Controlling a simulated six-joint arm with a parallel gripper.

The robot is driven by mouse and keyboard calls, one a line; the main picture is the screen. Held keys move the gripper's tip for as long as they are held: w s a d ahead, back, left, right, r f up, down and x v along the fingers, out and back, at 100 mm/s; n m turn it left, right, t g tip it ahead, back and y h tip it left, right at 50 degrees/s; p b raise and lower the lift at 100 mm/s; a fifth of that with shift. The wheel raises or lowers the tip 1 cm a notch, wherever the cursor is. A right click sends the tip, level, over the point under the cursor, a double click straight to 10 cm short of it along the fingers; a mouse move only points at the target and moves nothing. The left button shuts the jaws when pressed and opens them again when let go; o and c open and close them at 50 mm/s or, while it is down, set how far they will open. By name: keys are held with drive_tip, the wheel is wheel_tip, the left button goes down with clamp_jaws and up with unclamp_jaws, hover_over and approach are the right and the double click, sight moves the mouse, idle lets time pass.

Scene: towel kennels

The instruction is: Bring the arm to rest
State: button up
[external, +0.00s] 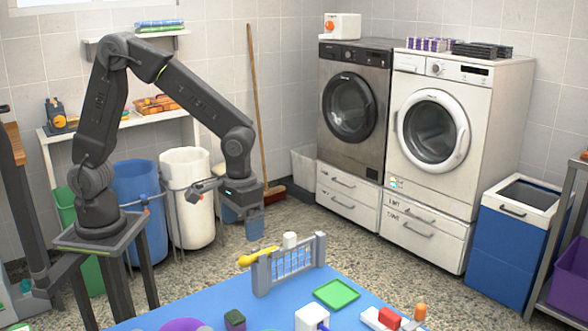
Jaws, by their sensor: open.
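My dark grey arm stands on a pedestal at the left, bent up at the elbow, with its forearm sloping down to the right. My gripper (255,222) points down in front of the floor, beyond the far edge of the blue table (225,297). It is open, and I see nothing held in it. The fingers are small here and hard to make out against the background.
On the table are a grey rack (290,262) with a yellow-handled item (258,256), a green tray (336,293), a white box (312,317) and a red block (389,318). Bins (186,200) stand behind my arm; washing machines (432,135) stand at the back right.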

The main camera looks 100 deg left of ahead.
drive_tip(key=shift+r, duration=0.3)
drive_tip(key=s+r+m+t, duration=0.2)
drive_tip(key=s+r+m, duration=0.2)
drive_tip(key=s, duration=0.5)
drive_tip(key=s+a+r+m+t, duration=0.1)
drive_tip(key=s+r+m+t, duration=0.2)
drive_tip(key=s+r+m, duration=0.2)
drive_tip(key=shift+s+a+r+t, duration=0.15)
drive_tip(key=shift+s+r+t, duration=0.15)
drive_tip(key=shift+s+r, duration=1.7)
drive_tip(key=shift+s+f, duration=0.35)
drive_tip(key=shift+f, duration=0.05)
